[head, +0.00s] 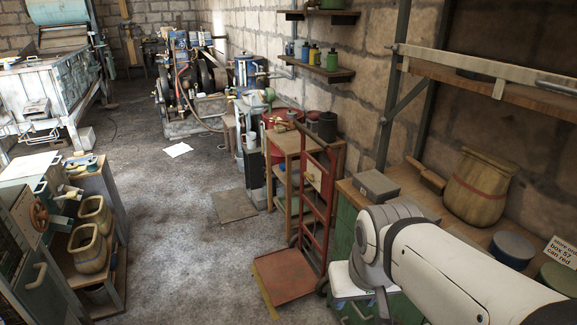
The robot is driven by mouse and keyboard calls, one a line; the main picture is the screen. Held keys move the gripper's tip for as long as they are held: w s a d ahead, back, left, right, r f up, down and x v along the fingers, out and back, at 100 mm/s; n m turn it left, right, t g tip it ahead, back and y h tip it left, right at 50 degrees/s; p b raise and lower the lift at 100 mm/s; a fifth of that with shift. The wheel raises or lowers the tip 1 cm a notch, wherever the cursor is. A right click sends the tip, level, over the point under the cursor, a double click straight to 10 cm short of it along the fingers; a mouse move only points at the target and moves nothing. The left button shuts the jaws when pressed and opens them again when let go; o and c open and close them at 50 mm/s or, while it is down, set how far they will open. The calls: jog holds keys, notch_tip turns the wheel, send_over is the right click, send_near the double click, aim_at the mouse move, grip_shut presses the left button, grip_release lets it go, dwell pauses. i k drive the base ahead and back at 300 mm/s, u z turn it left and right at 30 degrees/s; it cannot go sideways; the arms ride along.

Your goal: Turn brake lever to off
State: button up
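An engine with large dark flywheels (205,78) stands at the back of the room in the head view, left of the shelved wall. It has blue parts, a red hose and a grey base (195,122). I cannot pick out a brake lever on it at this size. My gripper is out of view; only a white link of my arm shows at the lower right, and it hides part of the counter there.
A red hand truck (288,278) stands at centre right, beside a wooden stand (292,142). A bench with sacks (95,212) and a handwheel (38,216) stands at left. A flat mat (234,205) and paper (178,149) lie on the otherwise open middle floor.

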aim_at(310, 177)
jog(key=u, duration=0.7)
jog(key=i, duration=1.7)
jog(key=z, duration=0.25)
